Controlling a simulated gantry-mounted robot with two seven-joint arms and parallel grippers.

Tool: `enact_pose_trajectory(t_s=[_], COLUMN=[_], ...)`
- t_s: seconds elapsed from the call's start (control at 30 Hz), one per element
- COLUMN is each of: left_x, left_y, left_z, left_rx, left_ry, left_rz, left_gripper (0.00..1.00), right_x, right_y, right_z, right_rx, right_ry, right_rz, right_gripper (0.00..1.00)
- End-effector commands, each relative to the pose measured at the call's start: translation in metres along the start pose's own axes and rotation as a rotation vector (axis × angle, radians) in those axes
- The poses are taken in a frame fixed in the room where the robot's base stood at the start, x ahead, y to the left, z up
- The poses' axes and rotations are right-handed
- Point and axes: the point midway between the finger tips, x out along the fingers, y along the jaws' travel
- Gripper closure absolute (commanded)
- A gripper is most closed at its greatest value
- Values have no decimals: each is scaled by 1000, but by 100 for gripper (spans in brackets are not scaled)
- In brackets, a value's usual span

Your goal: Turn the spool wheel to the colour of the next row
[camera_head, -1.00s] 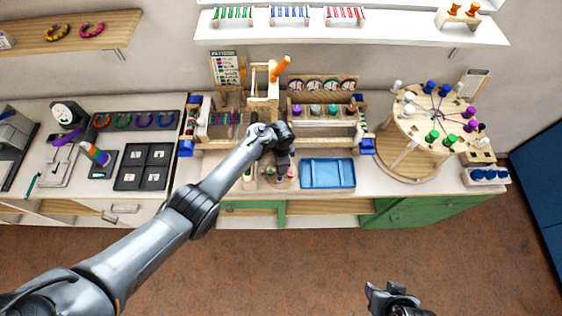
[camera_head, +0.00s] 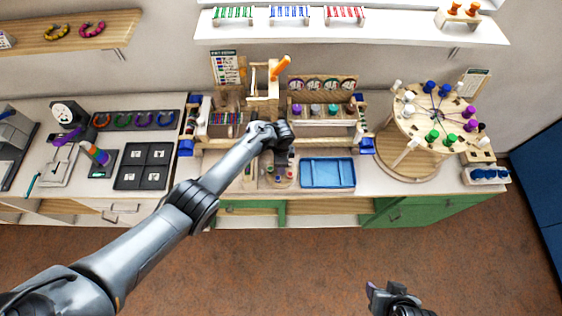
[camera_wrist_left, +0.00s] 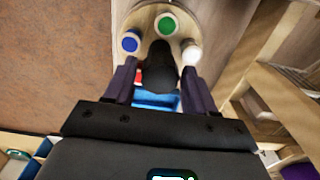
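The spool wheel (camera_head: 264,183) is a small round wooden disc on the bench below my left gripper, largely covered by the arm in the head view. In the left wrist view the disc (camera_wrist_left: 201,22) carries a blue spool (camera_wrist_left: 130,42), a green spool (camera_wrist_left: 166,24), a white spool (camera_wrist_left: 191,53) and a partly hidden red one (camera_wrist_left: 138,76). A dark rounded knob (camera_wrist_left: 160,66) stands near its middle. My left gripper (camera_wrist_left: 160,75) has its fingers apart, one on each side of the knob; contact is unclear. My right gripper (camera_head: 384,296) is at the bottom edge, away from the bench.
A blue tray (camera_head: 327,173) lies right of the wheel. Behind is a wooden loom frame with an orange handle (camera_head: 281,67) and a row chart (camera_head: 227,69). A larger round stand (camera_head: 412,127) with coloured bobbins is at the right. Black trays (camera_head: 142,168) lie left.

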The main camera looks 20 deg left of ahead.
Motion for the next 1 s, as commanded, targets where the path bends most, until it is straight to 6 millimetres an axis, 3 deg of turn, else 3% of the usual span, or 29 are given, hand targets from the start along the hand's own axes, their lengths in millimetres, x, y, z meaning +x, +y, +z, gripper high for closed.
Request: enact_pose_trajectory(t_s=[0.07,0.47,1.0], left_x=[0,-7,-89], left_y=[0,0,0], left_z=[0,-1,-1], left_rx=[0,0,-1], left_ry=[0,2,2], left_rz=[0,0,0], left_gripper=[32,32,32], right_x=[0,-3,-30], right_y=[0,-2,-1], right_z=[0,-2,-10], right_rx=[0,8,8], right_ry=[0,1,1], right_rz=[0,-6,-6], right_gripper=[46,46,46])
